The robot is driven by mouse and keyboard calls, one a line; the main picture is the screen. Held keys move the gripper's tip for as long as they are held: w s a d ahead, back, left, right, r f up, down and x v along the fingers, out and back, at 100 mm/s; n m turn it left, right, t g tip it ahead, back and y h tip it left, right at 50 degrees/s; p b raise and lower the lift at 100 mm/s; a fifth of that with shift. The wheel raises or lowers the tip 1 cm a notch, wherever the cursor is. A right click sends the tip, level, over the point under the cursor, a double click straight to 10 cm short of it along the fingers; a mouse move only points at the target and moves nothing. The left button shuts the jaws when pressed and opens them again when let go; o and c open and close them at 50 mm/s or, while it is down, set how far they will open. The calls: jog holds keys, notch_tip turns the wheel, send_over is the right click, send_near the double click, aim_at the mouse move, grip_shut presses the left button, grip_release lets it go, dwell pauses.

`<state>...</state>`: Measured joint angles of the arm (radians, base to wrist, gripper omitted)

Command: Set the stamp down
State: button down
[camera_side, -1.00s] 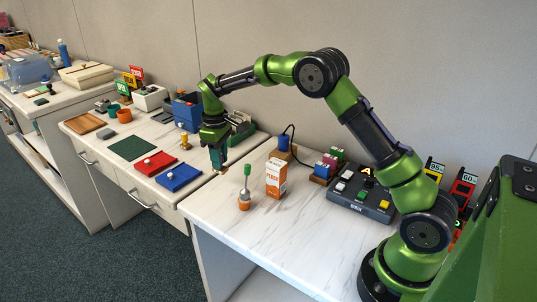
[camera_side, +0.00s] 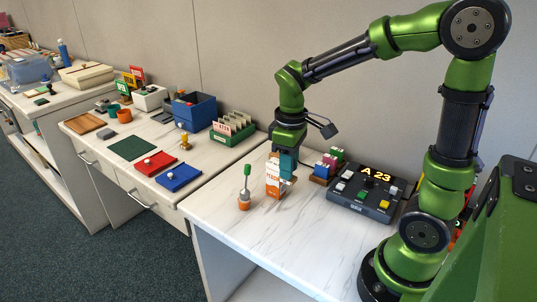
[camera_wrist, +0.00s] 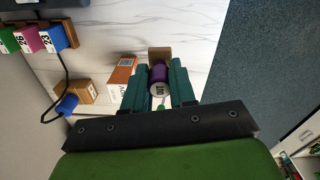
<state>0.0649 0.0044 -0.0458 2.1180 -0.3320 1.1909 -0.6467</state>
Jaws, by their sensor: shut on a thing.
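My gripper (camera_side: 286,172) is over the right-hand white counter, just behind the orange-and-white carton (camera_side: 273,181) in the side view. In the wrist view its teal fingers (camera_wrist: 159,88) are shut on a stamp (camera_wrist: 160,76) with a purple round handle, a pale marked top and a brown wooden block. The stamp is hidden in the side view, behind the carton and the fingers. The carton also shows in the wrist view (camera_wrist: 121,78), close beside the left finger. I cannot tell whether the stamp's block touches the counter.
A button console (camera_side: 362,197) lit "A 23" and blue, pink and green numbered blocks (camera_side: 328,165) are to the right. The counter front is clear. A corded blue piece (camera_wrist: 68,104) sits nearby.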

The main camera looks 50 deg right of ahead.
jog(key=shift+m, duration=0.3)
jog(key=s+f, duration=0.2)
jog(key=f, duration=0.1)
jog(key=s+f, duration=0.6)
jog(key=shift+a+f, duration=0.1)
jog(key=shift+a, duration=0.2)
jog(key=shift+w+f, duration=0.1)
jog(key=shift+f, duration=1.85)
jog(key=shift+f, duration=0.15)
jog(key=c, duration=0.9)
grip_release()
jog(key=a+r+m+t, duration=0.2)
jog(key=r, duration=0.5)
jog(key=a+r+m+t+y, duration=0.1)
jog(key=a+r+m+t, duration=0.1)
jog(key=r, duration=0.5)
jog(key=a+r+m+t+y, duration=0.1)
jog(key=a+r+t, duration=0.1)
jog(key=r, duration=0.6)
jog(key=shift+w+a+r+m+t, duration=0.1)
jog(key=shift+w+m+t, duration=0.3)
jog(key=shift+t, duration=0.2)
